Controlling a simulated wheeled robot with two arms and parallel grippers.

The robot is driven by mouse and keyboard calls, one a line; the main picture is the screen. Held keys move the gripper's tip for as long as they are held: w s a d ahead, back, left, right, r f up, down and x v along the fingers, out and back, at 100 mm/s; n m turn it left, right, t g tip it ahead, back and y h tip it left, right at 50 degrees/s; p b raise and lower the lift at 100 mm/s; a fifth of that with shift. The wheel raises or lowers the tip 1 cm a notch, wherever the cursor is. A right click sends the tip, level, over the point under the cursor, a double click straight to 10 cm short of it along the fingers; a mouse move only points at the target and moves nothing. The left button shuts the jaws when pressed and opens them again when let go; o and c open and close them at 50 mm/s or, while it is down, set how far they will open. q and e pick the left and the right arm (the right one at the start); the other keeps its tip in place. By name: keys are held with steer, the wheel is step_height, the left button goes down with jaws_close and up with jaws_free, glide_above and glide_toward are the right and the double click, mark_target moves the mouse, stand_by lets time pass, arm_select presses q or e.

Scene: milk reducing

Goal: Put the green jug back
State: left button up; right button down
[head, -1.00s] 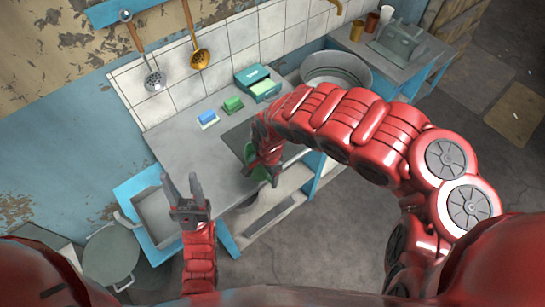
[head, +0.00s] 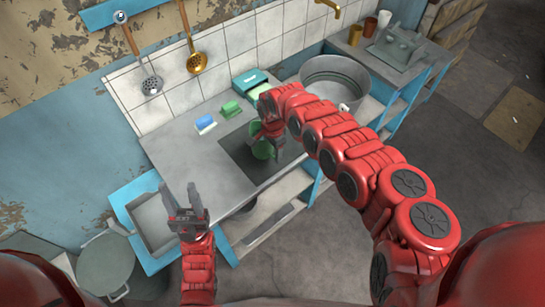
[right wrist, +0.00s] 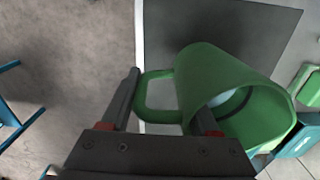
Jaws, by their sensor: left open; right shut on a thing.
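The green jug (head: 263,150) is over the dark panel (head: 238,160) set in the grey counter. My right gripper (head: 268,138) is shut on the jug. In the right wrist view the jug (right wrist: 235,80) has its open mouth towards the lower right, and its handle (right wrist: 158,112) lies between the fingers of my right gripper (right wrist: 165,105). I cannot tell whether the jug's base touches the panel. My left gripper (head: 186,203) is open and empty, in front of the counter's left part near the sink.
A blue sponge (head: 206,123), a green block (head: 230,109) and an open teal box (head: 251,80) are at the back of the counter. A large metal pot (head: 335,83) is to the right. Ladles (head: 195,60) hang on the wall. The counter's left part is clear.

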mark_target(273, 156)
step_height(273, 156, down, 2)
steer(key=shift+s+a+f, duration=0.1)
steer(key=shift+f, duration=0.65)
steer(key=shift+f, duration=0.15)
steer(key=shift+c, duration=0.6)
jaws_free()
